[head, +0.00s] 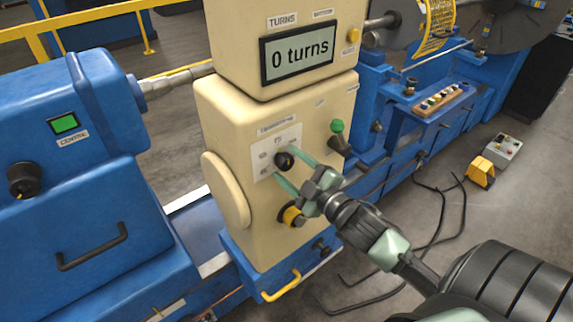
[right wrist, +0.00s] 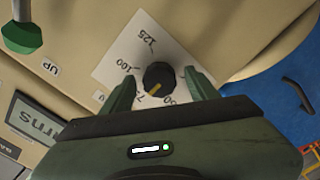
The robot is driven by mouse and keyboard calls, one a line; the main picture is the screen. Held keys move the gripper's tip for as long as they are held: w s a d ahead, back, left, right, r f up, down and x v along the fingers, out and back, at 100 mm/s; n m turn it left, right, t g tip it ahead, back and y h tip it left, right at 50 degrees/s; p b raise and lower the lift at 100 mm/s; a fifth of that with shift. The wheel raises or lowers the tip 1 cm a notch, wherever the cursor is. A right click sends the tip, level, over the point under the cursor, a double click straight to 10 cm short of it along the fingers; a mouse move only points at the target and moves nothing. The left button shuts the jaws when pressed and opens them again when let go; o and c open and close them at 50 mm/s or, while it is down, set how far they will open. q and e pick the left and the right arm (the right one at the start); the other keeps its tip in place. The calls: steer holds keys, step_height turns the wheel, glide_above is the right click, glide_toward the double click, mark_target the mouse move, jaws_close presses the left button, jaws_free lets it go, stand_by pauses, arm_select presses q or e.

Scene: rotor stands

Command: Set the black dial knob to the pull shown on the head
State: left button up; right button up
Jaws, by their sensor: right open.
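The black dial knob (head: 285,161) sits on a white scale plate (head: 265,158) on the front of the cream head (head: 225,125). In the right wrist view the knob (right wrist: 159,76) has a yellow pointer line aimed down-left, towards a partly hidden label starting with 7. The labels 125 and 100 are readable; another, apparently 50, is partly covered. My right gripper (head: 283,163) is open, with one finger on each side of the knob; I cannot tell whether they touch it. My left gripper is not in view.
The display (head: 298,61) above reads 0 turns. A cream round cover (head: 226,190) bulges at left. Blue machine housing (head: 70,150) fills the left.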

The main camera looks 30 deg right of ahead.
steer(key=s+b, duration=0.2)
steer(key=s, duration=0.4)
steer(key=shift+s+d, duration=0.25)
steer(key=shift+s, duration=0.05)
steer(key=shift+f, duration=0.1)
